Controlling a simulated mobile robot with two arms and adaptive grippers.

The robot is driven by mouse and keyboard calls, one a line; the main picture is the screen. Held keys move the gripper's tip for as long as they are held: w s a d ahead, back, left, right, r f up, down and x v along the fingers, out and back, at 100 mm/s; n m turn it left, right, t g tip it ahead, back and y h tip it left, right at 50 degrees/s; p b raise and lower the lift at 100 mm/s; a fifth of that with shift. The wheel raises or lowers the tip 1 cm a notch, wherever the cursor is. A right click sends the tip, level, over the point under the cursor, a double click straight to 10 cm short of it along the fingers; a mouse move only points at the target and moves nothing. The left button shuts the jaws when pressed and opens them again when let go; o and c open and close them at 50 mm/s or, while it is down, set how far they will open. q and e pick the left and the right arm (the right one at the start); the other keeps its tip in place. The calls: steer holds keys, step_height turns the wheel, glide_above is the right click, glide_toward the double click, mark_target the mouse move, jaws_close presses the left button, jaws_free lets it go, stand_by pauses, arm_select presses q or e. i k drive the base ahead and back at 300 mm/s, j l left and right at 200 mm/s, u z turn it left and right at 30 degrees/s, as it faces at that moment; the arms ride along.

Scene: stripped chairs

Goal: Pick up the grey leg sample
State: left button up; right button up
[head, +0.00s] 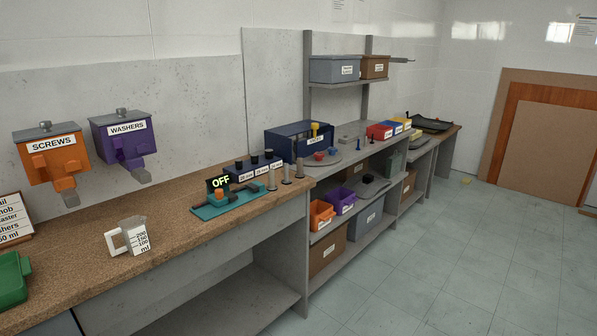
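No item is clearly marked as the grey leg sample. Neither of my grippers shows in the head view.
A teal tray (205,212) with an "OFF" display (219,182) lies left of the pegs. A white measuring jug (138,238) stands nearer. Orange screws (48,160) and purple washers (122,138) dispensers hang on the wall.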

mark_target(286, 181)
steer(key=i+l, duration=0.2)
steer(key=i, duration=0.2)
steer(key=i+l, duration=0.25)
steer(key=i, duration=0.15)
steer(key=i+l, duration=0.2)
steer(key=i, duration=0.2)
steer(key=i+l+z, duration=0.1)
steer(key=i+l, duration=0.15)
steer(key=i, duration=0.2)
